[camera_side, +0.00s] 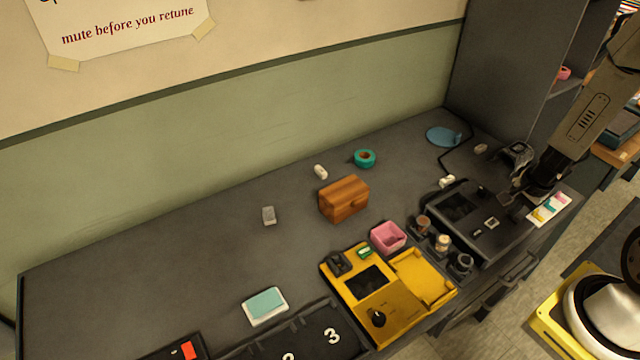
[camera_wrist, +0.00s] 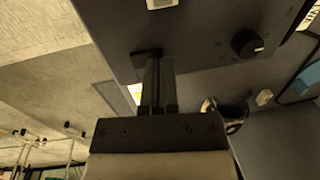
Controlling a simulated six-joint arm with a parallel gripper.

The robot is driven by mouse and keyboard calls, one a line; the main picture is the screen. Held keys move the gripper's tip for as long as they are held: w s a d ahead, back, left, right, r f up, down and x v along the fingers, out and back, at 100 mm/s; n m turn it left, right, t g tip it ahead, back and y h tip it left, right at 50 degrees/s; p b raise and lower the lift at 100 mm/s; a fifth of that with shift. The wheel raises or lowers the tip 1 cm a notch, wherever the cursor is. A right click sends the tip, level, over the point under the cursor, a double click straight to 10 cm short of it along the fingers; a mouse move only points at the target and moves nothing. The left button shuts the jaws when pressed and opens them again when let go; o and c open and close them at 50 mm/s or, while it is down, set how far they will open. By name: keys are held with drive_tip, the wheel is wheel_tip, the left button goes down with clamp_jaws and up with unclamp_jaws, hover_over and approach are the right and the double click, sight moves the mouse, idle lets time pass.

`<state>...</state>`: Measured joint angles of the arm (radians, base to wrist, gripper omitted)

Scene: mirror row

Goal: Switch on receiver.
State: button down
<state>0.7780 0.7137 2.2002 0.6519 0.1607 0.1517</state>
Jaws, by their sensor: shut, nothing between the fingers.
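No label I can read says which unit is the receiver. A dark unit (camera_side: 488,240) with a black screen and small controls sits at the right end of the bench. A yellow unit (camera_side: 400,318) with a screen and a black knob (camera_side: 377,318) stands left of it. My gripper (camera_side: 512,196) is shut and empty at the dark unit's right end. In the wrist view my fingers (camera_wrist: 154,62) reach a dark panel (camera_wrist: 200,35) with a round black knob (camera_wrist: 247,43) to their right. A small dark tab (camera_wrist: 146,52) is at the fingertips; contact is unclear.
A coloured card (camera_side: 549,208) lies right of the dark unit. Small jars (camera_side: 442,243) and a pink box (camera_side: 388,237) stand between the units. A wooden box (camera_side: 344,198), green tape (camera_side: 365,158) and a blue disc (camera_side: 440,137) are behind. The left rear bench is mostly clear.

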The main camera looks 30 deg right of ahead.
drive_tip(key=shift+f, duration=0.2)
drive_tip(key=shift+s, duration=0.2)
drive_tip(key=shift+s+r, duration=0.2)
drive_tip(key=shift+s, duration=0.3)
drive_tip(key=shift+r, duration=0.2)
idle(0.5)
wheel_tip(320, 180, up, 14)
drive_tip(key=s, duration=0.2)
drive_tip(key=shift+f, duration=0.25)
idle(0.7)
